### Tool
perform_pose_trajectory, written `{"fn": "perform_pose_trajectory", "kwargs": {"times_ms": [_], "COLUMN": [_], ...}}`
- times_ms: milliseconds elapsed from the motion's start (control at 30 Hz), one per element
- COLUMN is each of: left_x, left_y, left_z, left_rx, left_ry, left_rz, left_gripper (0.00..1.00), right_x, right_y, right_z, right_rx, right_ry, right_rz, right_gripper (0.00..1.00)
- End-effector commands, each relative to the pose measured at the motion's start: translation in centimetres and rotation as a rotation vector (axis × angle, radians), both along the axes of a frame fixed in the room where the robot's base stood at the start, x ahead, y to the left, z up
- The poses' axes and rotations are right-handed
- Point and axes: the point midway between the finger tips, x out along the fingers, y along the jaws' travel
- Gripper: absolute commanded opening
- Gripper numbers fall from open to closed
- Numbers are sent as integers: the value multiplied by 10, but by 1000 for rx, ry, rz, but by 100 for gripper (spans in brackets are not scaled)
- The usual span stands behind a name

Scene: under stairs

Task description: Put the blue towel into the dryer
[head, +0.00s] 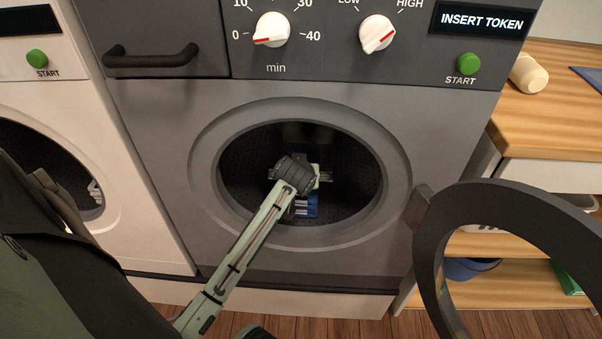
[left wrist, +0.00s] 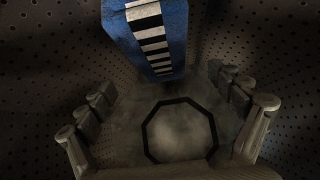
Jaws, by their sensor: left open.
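The grey dryer (head: 190,215) stands in the middle of the head view, and its round door (head: 510,192) is swung open to the right. My left arm reaches through the opening, and my left gripper (head: 302,174) is inside the drum. The blue towel (head: 306,210), with a white and black striped band, is inside the drum, partly hidden behind the gripper. In the left wrist view the towel (left wrist: 168,35) shows at the top, beyond the fingers. The left gripper's fingers (left wrist: 165,115) are spread wide with nothing between them. My right gripper is not in view.
A white machine (head: 150,220) stands on the left. A wooden counter (head: 535,115) on the right carries a cream bottle (head: 528,73). A blue container (head: 470,268) sits on the shelf below. The open door takes up the room right of the opening.

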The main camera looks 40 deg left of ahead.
Motion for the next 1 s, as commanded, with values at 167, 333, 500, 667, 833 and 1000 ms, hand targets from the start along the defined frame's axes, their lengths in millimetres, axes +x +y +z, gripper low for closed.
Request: {"fn": "perform_pose_trajectory", "kwargs": {"times_ms": [167,333,500,667,833,1000], "left_x": [-18,-25,-26,-26,-26,-23], "left_y": [-11,-15,-15,-15,-15,-14], "left_z": [20,29,29,29,29,27], "left_rx": [-2,-1,0,-1,-1,0], "left_ry": [-1,1,2,1,1,0], "left_rz": [1,0,1,0,0,0], "left_gripper": [92,92,92,92,92,92], "right_x": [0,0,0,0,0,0], "right_y": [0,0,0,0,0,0], "right_z": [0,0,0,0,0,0], "right_rx": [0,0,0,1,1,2], "right_ry": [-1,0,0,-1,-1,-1], "right_rz": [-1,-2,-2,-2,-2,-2], "right_gripper": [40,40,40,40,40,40]}}
